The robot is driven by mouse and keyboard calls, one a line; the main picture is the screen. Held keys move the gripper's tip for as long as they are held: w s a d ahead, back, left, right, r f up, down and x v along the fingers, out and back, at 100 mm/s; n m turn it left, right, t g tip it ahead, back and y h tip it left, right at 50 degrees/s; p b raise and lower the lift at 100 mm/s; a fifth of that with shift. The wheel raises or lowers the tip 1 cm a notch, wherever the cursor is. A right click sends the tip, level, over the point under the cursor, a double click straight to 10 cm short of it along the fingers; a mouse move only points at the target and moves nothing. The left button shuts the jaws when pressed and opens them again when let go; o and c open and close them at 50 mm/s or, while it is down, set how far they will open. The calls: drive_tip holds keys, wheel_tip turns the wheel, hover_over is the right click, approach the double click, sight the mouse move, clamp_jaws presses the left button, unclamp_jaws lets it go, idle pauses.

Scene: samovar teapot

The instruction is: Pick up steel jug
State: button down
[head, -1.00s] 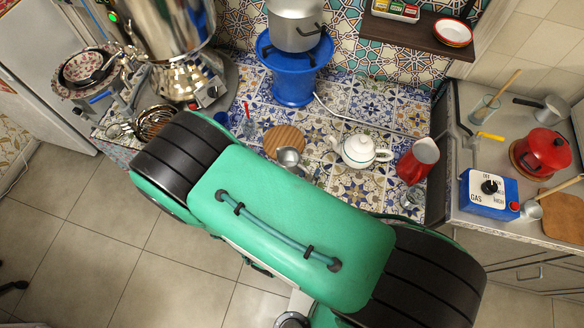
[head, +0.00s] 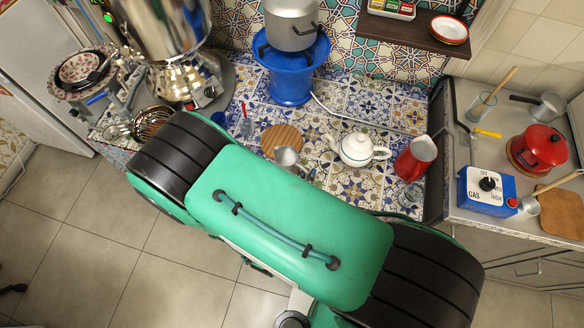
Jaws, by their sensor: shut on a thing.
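The steel jug (head: 286,157) is a small grey metal vessel in the middle of the head view. It shows just above the upper edge of my green arm, beside a round wooden board (head: 281,138) on the patterned tile counter. My arm cuts off the view of its lower part, so I cannot tell whether its base touches the tiles. My gripper is hidden behind my arm, and its jaws do not show.
A white teapot (head: 357,150) and a red jug (head: 416,158) stand to the right. A samovar (head: 185,80) stands at the left. A glass (head: 411,195) is near the counter's right front.

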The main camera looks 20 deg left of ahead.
drive_tip(key=shift+r, duration=0.35)
wheel_tip(320, 180, up, 17)
drive_tip(key=p, duration=0.5)
idle(1.3)
drive_tip(key=shift+r, duration=0.2)
